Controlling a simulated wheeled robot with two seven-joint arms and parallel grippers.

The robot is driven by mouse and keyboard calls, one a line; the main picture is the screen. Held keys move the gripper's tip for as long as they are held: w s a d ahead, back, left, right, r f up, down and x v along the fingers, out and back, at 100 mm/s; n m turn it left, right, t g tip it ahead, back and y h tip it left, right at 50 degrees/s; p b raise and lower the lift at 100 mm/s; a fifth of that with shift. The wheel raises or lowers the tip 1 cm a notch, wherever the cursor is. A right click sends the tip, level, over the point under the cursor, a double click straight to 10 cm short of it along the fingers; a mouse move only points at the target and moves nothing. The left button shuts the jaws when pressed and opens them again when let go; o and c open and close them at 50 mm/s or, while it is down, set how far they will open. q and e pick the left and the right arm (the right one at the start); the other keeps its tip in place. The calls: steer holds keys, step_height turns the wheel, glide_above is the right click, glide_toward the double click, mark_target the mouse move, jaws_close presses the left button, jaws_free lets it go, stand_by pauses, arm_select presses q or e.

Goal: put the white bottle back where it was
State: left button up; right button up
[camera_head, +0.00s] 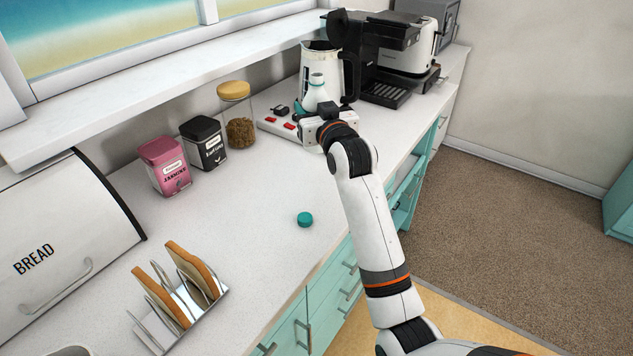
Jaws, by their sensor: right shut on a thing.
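The white bottle (316,90) shows in the head view near the back of the counter, in front of the white kettle with a black handle (313,62). It looks upright, with its neck and shoulder visible. My right gripper (309,110) is shut on the bottle's body, and hides its lower part. I cannot tell whether the bottle's base touches the counter. A round teal cap (305,219) lies on the counter, apart from the bottle. My left gripper is not in view.
A board with red switches (277,122) lies beside the gripper. A glass jar (238,120), black tin (204,145) and pink tin (165,168) stand along the wall. A coffee machine (375,60) stands right. A toast rack (200,310) is at front left. The mid-counter is mostly clear.

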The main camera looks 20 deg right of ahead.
steer(key=shift+w+f, duration=0.2)
step_height(320, 180, down, 9)
steer(key=shift+f, duration=0.1)
stand_by(0.4)
steer(key=o, duration=1)
steer(key=shift+f, duration=0.1)
steer(key=shift+o, duration=0.2)
steer(key=s, duration=1.2)
steer(key=shift+d, duration=0.25)
